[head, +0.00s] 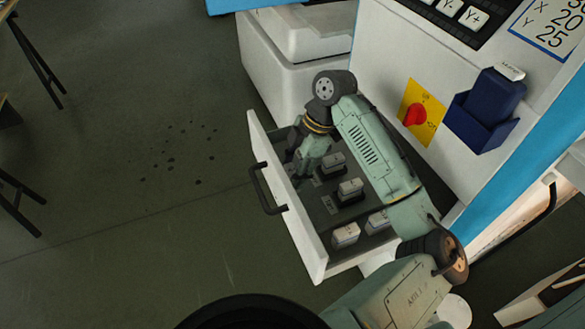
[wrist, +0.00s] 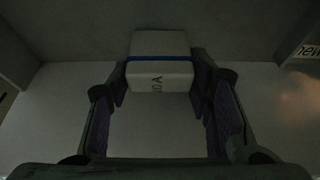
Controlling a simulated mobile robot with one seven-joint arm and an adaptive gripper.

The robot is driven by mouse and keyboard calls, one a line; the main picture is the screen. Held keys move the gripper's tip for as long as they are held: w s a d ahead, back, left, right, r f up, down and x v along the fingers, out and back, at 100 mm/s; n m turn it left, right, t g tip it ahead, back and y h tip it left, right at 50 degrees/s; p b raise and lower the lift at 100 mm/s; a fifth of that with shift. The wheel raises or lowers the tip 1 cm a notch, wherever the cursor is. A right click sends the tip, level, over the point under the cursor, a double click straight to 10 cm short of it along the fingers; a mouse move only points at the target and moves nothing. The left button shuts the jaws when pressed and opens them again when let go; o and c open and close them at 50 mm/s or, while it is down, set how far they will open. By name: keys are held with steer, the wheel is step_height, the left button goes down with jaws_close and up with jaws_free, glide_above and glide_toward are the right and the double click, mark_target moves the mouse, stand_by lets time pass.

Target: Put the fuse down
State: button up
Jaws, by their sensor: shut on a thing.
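My gripper (head: 298,165) reaches down into the open drawer (head: 315,250) at its far left end. In the wrist view my gripper (wrist: 160,88) is shut on a white block-shaped fuse (wrist: 160,76) with a blue band and dark lettering. The fuse sits between the two purple-padded fingers. Whether its far end touches the drawer floor or is seated in something cannot be told. In the head view the held fuse is largely hidden by my gripper and wrist.
Several other white fuses, such as one in the middle (head: 350,187) and one near the front (head: 345,235), stand in the drawer. A black handle (head: 265,190) is on the drawer front. A red switch (head: 414,115) and blue holder (head: 486,110) are on the machine.

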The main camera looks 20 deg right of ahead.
steer(key=shift+f, duration=0.2)
steer(key=o, duration=1.2)
steer(key=shift+r, duration=0.1)
steer(key=shift+p+v, duration=2.6)
steer(key=shift+v, duration=3.55)
